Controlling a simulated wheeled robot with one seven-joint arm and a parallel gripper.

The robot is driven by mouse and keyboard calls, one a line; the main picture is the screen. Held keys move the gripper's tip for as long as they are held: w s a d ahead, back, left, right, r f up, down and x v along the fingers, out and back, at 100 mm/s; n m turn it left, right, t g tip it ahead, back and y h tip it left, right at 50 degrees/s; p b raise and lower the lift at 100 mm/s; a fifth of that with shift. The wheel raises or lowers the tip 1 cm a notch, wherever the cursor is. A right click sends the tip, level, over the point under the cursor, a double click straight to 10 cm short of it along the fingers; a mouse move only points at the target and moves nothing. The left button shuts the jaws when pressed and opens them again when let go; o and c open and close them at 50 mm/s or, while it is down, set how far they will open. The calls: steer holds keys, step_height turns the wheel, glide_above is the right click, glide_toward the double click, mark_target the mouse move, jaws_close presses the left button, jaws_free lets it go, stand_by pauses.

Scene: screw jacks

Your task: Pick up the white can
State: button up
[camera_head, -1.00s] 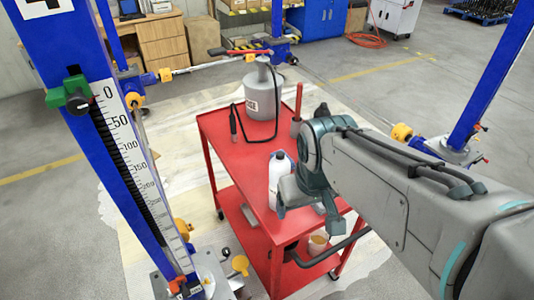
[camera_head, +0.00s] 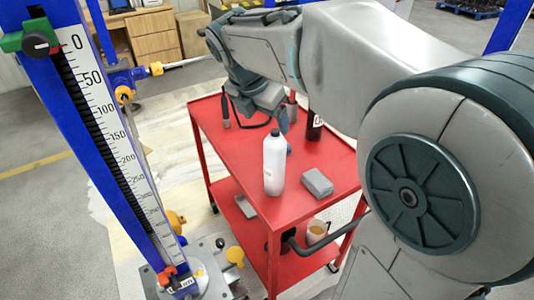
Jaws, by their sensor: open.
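A white bottle-like can (camera_head: 274,165) with a dark cap stands upright on the top shelf of the red cart (camera_head: 228,165), near its middle. My gripper (camera_head: 263,112) is open over the back part of the cart, beyond the white bottle-like can and apart from it. One finger shows just behind its cap in the picture; the other is hard to make out. The larger pale grey-white can at the back of the cart is hidden behind my arm.
A grey block (camera_head: 317,182) lies right of the white bottle-like can. A dark bottle (camera_head: 313,127) and a dark-handled tool (camera_head: 225,112) stand farther back. A cup (camera_head: 316,232) sits on the lower shelf. A blue post (camera_head: 105,130) with a scale rises at left.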

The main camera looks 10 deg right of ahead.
mark_target(275, 146)
steer(key=b+x, duration=0.1)
steer(key=x, duration=1.3)
steer(key=shift+w+a+r+b, duration=0.1)
steer(key=shift+w+b, duration=0.05)
steer(key=shift+b, duration=0.25)
steer(key=shift+r, duration=0.1)
jaws_close()
steer(key=shift+r, duration=0.1)
